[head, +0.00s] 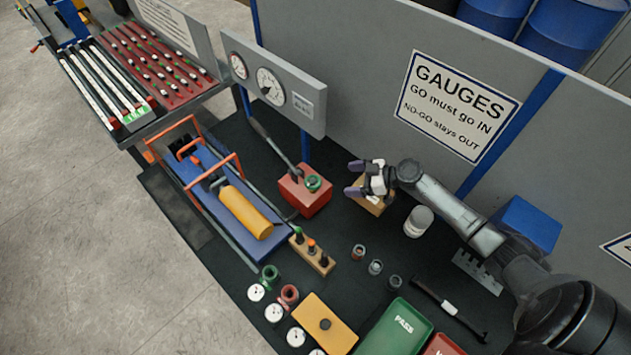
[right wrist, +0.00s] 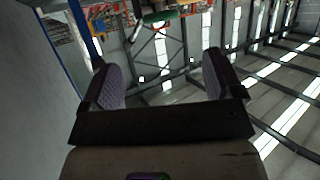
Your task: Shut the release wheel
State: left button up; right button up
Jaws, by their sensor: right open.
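The release wheel is most likely the small green wheel (head: 313,183) on top of the red pump block (head: 304,200), which has a long dark lever rising to the upper left. My right gripper (head: 354,179) is open and empty. My left gripper is not in view.
A gauge panel (head: 306,108) stands behind the pump block. A blue press bed (head: 265,240) with orange frames and a yellow cylinder lies left. A small peg stand (head: 312,256) is in front, a white cup (head: 418,222) right. A green PASS tray (head: 397,330) is nearer.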

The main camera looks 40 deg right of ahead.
aim_at(317, 182)
jog(key=x, duration=1.1)
jog(key=shift+x, duration=0.9)
jog(key=shift+r, duration=0.1)
jog(key=c, duration=0.9)
